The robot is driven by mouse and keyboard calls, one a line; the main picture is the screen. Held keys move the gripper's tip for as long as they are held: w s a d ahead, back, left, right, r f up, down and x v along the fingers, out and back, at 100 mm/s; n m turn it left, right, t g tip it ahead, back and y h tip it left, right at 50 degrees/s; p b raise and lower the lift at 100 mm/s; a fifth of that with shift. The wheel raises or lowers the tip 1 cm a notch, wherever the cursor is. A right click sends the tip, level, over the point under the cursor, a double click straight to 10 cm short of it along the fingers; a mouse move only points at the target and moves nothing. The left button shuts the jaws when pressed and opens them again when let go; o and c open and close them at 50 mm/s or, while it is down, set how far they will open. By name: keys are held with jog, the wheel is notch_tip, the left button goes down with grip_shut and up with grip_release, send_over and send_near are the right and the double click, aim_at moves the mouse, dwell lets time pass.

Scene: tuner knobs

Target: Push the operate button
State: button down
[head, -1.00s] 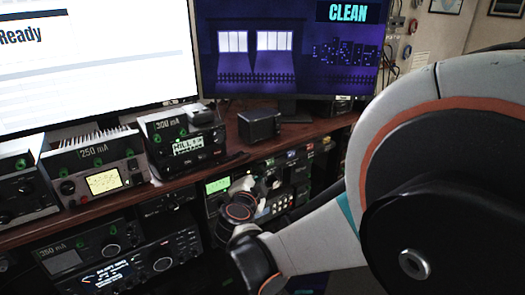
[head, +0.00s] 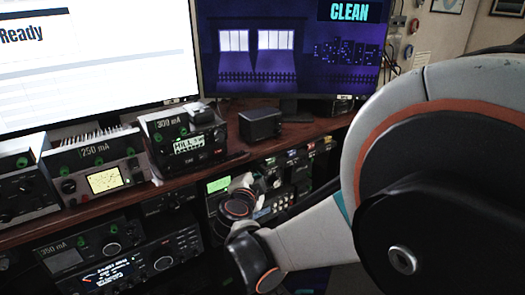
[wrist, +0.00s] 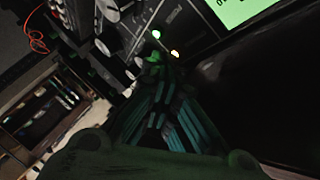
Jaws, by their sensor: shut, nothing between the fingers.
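A tuner with a lit green screen (head: 218,185) sits on the lower shelf, right of the middle in the head view. I cannot make out the operate button, which may be hidden by the fingers. My arm covers part of the tuner in the head view.
Several radios and meters line the wooden shelf (head: 190,178), with more below. A small black box (head: 260,123) stands under the right monitor (head: 290,50). Knobs stick out of the panel beside my fingers. A red wire (wrist: 36,40) hangs at the upper left of the wrist view.

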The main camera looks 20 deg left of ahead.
jog(key=shift+w+a, duration=0.1)
jog(key=shift+a, duration=0.05)
dwell(0.5)
jog(key=shift+s+d, duration=0.4)
jog(key=shift+d, duration=0.05)
dwell(0.3)
jog(key=s+d, duration=0.4)
jog(key=shift+d+b, duration=0.3)
dwell(0.3)
